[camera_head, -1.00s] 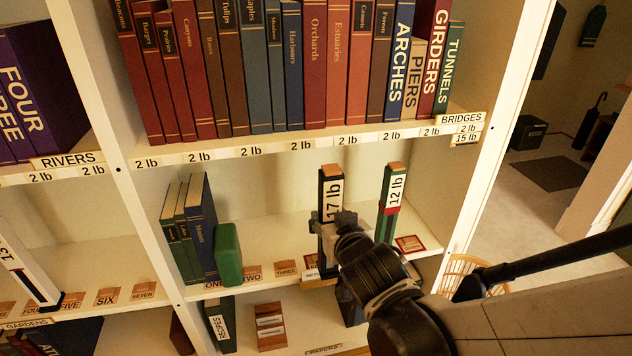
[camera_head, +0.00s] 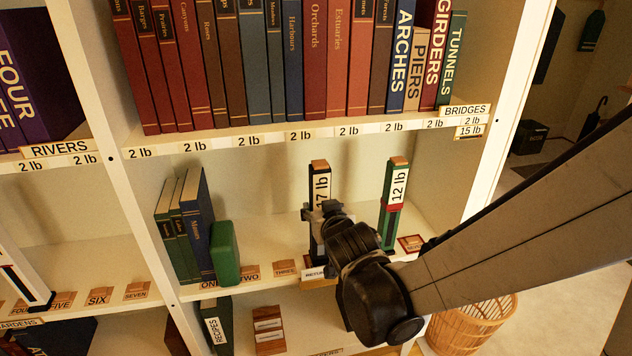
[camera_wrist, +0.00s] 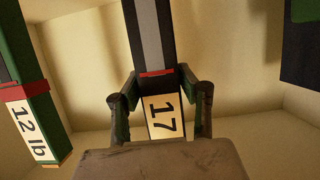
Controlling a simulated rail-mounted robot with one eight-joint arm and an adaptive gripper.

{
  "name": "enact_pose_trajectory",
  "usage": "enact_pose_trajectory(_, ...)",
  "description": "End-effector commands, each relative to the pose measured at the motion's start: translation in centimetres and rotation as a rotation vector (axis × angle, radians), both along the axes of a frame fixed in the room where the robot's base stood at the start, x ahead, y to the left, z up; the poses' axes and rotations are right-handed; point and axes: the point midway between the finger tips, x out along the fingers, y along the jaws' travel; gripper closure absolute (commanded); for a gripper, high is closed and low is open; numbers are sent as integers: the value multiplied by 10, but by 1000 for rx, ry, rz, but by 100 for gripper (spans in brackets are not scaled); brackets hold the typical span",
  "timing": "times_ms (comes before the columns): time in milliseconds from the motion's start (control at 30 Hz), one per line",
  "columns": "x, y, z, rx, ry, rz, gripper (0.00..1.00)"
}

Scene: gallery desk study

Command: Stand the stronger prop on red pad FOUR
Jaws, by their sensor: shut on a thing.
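The 17 lb prop (camera_head: 321,180), a dark upright post with a white label and wooden top, stands upright in the middle compartment. My gripper (camera_head: 322,215) is shut around it just below the label. In the wrist view my gripper's fingers (camera_wrist: 160,108) press both sides of the 17 lb prop (camera_wrist: 150,30). Its foot is mostly hidden, so I cannot tell whether it touches the shelf. The green 12 lb prop (camera_head: 394,200) with a red band stands to its right, apart. It also shows in the wrist view (camera_wrist: 25,115). I cannot make out a red pad FOUR.
A red-edged pad (camera_head: 411,243) lies right of the 12 lb prop. Pads TWO (camera_head: 249,272) and THREE (camera_head: 286,268) line the shelf front. A green block (camera_head: 225,253) and books stand left. The shelf of books above limits height. A basket (camera_head: 470,325) stands lower right.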

Motion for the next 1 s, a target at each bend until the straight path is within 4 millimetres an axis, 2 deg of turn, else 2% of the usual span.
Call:
enact_pose_trajectory(33,0,0,-11,0,-1,0,100)
enact_pose_trajectory(100,3,1,-14,0,-1,0,100)
enact_pose_trajectory(500,4,1,-17,0,-1,0,100)
enact_pose_trajectory(533,4,1,-17,0,0,0,64)
enact_pose_trajectory(667,4,1,-16,0,0,0,46)
enact_pose_trajectory(1000,4,1,-14,0,0,0,46)
